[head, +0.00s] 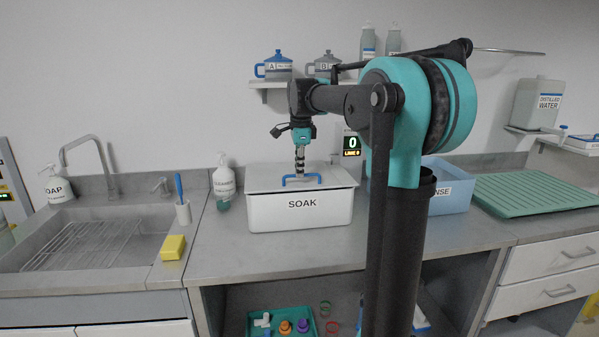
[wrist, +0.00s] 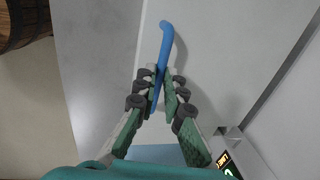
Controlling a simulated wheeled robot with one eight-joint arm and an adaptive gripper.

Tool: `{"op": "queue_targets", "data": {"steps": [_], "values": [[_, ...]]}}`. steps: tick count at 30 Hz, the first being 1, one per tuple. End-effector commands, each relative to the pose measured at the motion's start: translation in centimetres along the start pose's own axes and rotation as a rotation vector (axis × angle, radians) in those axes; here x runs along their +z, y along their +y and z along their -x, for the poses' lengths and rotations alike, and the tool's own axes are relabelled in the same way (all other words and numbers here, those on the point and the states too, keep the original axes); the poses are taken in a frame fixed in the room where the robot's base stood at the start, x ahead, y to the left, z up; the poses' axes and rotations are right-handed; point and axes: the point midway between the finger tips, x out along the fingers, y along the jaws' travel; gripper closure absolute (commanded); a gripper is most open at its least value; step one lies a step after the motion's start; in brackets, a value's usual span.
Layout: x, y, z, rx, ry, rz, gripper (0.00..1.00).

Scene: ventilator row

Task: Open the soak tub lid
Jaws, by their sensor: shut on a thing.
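The white soak tub (head: 300,213), labelled SOAK, stands on the steel counter against the wall. Its pale grey lid (head: 262,178) lies flat across the top and looks closed. A blue bar handle (head: 302,183) sits on the lid near its front edge. My gripper (head: 300,174) points down over the tub and is shut on the handle. In the wrist view the blue handle (wrist: 167,45) runs between the two green-padded fingers of my gripper (wrist: 159,85), with its bent far end sticking out past the fingertips.
A sink (head: 95,238) with a soap bottle (head: 57,187) is at the left. A cleaner bottle (head: 224,182) stands left of the tub. A blue rinse tub (head: 449,187) stands to the right, partly behind my arm.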

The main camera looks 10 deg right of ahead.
Motion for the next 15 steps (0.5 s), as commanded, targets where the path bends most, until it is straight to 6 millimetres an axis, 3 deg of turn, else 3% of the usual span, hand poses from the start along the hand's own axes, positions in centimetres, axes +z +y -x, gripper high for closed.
{"op": "queue_targets", "data": {"steps": [8, 15], "values": [[0.0, -2.1, 3.5, 0.095, 0.000, 0.001, 1.00], [0.0, -5.3, 7.2, 0.092, 0.000, 0.000, 1.00]]}}
